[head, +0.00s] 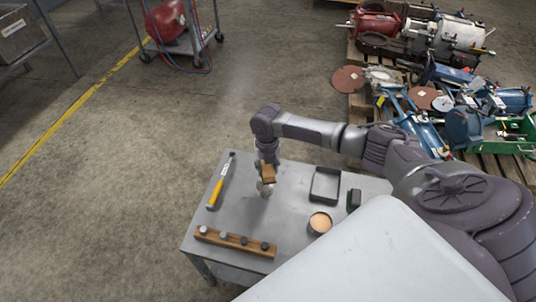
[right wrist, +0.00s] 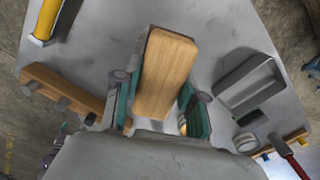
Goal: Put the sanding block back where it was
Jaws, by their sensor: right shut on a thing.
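My right gripper (head: 267,186) is shut on a light wooden block, which I take to be the sanding block (head: 268,172). In the right wrist view the sanding block (right wrist: 167,72) lies lengthwise between the green-padded fingers of the right gripper (right wrist: 158,112). The gripper is over the middle of the grey table (head: 225,226), between the yellow-handled tool and the black tray. I cannot tell whether the block touches the tabletop. My left gripper is out of view.
The yellow-handled tool (head: 220,182) lies at the table's left. A wooden rack (head: 234,241) with several dark knobs lies at the front. A black tray (head: 325,184), a dark block (head: 354,199) and a round tin (head: 320,222) stand to the right. Loaded pallets (head: 440,80) are beyond.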

